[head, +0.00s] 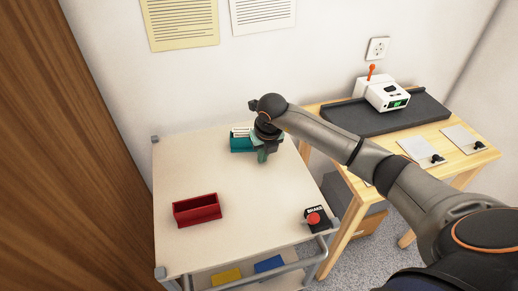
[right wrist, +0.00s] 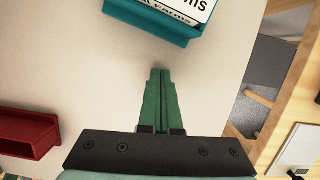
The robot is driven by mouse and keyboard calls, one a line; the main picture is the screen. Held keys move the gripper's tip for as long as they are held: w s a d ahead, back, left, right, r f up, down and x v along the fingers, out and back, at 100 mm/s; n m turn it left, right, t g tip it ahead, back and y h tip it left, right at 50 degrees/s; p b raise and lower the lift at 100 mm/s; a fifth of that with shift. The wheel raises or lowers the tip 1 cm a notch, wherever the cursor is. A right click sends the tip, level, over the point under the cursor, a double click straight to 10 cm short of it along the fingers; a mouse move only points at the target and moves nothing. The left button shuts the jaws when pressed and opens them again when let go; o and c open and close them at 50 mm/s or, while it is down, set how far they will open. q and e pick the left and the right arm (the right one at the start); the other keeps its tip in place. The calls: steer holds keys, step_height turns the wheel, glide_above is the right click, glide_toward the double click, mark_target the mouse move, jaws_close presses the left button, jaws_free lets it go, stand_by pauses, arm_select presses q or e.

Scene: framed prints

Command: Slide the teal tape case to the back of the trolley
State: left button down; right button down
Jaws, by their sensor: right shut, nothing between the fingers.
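The teal tape case (head: 240,145) stands on the trolley top (head: 185,160) toward its back edge, near the wall. It holds something white with dark lettering. In the right wrist view the case (right wrist: 150,20) is at the top, partly cut off by the frame. My right gripper (head: 262,157) is over the trolley, at the case's near right side, and hides part of it. Its green fingers (right wrist: 160,72) are shut together and empty, pointing toward the case. A small gap shows between fingertips and case in the wrist view. My left gripper is not in view.
A red open case (head: 197,210) sits at the trolley's front left. A black box with a red button (head: 315,218) is at its front right. A wooden table (head: 455,150) with a white device (head: 383,93) stands to the right. The trolley's middle is clear.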

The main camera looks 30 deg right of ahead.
steer(key=shift+w+d, duration=0.2)
steer(key=shift+w, duration=1.25)
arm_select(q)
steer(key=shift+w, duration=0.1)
